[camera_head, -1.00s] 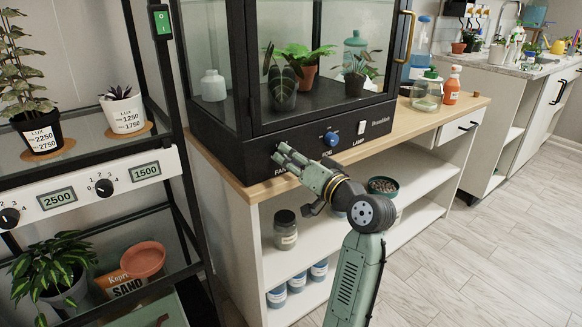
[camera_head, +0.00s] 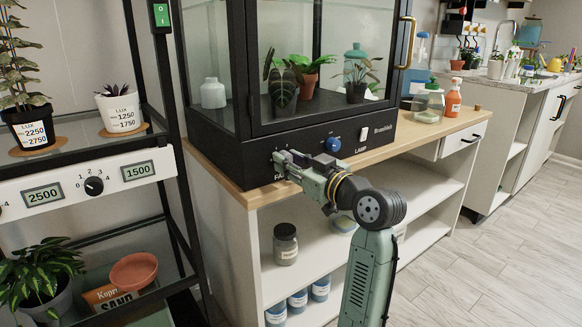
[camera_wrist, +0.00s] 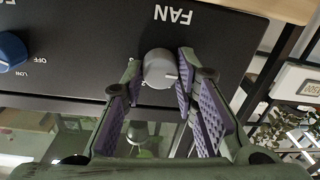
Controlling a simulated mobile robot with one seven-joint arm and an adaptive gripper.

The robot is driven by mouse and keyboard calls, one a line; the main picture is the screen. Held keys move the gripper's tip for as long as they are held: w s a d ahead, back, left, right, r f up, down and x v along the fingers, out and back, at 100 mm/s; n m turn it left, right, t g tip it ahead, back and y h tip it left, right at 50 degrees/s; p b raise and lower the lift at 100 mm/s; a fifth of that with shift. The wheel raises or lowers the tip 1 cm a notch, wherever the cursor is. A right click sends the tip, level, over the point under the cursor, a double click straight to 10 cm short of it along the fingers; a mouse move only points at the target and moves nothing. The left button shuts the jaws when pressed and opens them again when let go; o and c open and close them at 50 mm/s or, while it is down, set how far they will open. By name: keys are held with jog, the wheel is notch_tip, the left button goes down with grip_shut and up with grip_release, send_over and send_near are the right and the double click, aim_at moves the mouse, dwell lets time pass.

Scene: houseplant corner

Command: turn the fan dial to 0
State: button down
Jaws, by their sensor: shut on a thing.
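The fan dial (camera_wrist: 158,69) is a round grey knob on the black panel under the glass cabinet. It shows in the wrist view below the upside-down FAN label, with a pale pointer mark towards the right of that picture. My gripper (camera_wrist: 161,66) has its purple-padded fingers on either side of the dial and is shut on it. In the head view my gripper (camera_head: 281,162) is at the left part of the panel (camera_head: 232,160), and the fingers hide the dial and part of its label.
A blue knob (camera_head: 332,142) and the white lamp switch (camera_head: 364,134) are right of my gripper on the panel. The wooden top (camera_head: 240,193) has a narrow free edge. A plant rack with its own dial (camera_head: 94,186) stands at left.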

jog(key=shift+n, duration=0.4)
jog(key=c, duration=1.3)
grip_release()
jog(key=v, duration=1.2)
jog(key=shift+a, duration=0.1)
